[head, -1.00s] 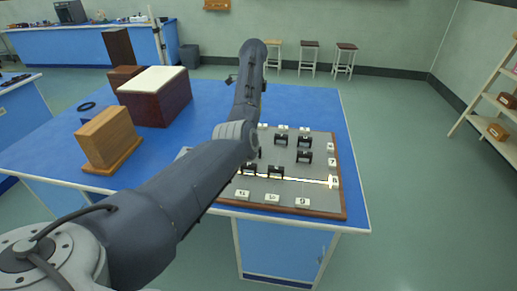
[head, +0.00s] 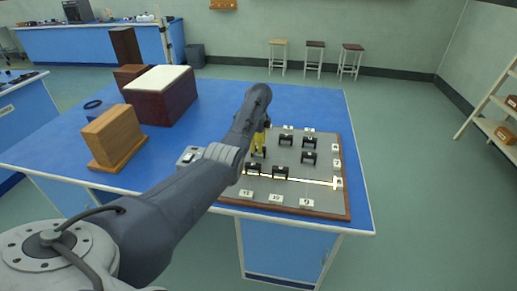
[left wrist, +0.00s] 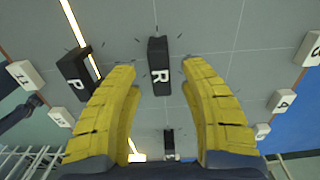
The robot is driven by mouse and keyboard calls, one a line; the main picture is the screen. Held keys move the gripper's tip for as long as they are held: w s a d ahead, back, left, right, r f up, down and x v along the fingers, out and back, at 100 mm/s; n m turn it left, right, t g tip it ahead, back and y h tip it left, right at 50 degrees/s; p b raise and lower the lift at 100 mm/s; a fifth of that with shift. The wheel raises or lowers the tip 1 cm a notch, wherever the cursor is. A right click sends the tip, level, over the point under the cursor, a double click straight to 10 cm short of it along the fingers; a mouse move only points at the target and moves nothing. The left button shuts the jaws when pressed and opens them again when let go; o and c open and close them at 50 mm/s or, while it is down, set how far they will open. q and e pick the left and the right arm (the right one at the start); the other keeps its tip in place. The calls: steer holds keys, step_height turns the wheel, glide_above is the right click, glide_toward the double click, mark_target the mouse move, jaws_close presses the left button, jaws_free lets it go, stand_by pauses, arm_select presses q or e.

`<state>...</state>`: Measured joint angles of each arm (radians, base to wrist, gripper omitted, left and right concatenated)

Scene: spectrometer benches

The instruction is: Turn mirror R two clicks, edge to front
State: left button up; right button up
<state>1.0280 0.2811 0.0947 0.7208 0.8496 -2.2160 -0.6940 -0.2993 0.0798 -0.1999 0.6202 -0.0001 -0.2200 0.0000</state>
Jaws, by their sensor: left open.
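Mirror R (left wrist: 159,70) is a black block with a white letter R. It stands upright on the grey board (left wrist: 215,110), with small dark tick marks around it. In the left wrist view my left gripper (left wrist: 160,66) is open. Its two yellow fingers lie on either side of mirror R, with a gap visible on both sides. In the head view the yellow fingers of my left gripper (head: 260,140) point down over the board's left part, partly hiding what is beneath. My right gripper is not in view.
Black mirror P (left wrist: 75,75) stands left of R, close to the left finger, beside a bright light beam (left wrist: 72,22). Several other black mirrors, such as one at the right (head: 308,158), stand on the board. White numbered tiles (head: 306,203) line its edges. A wooden block (head: 113,137) stands farther left.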

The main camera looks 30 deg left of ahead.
arm_select(q)
steer(key=shift+f, duration=0.9)
steer(key=shift+c, duration=0.3)
jaws_close()
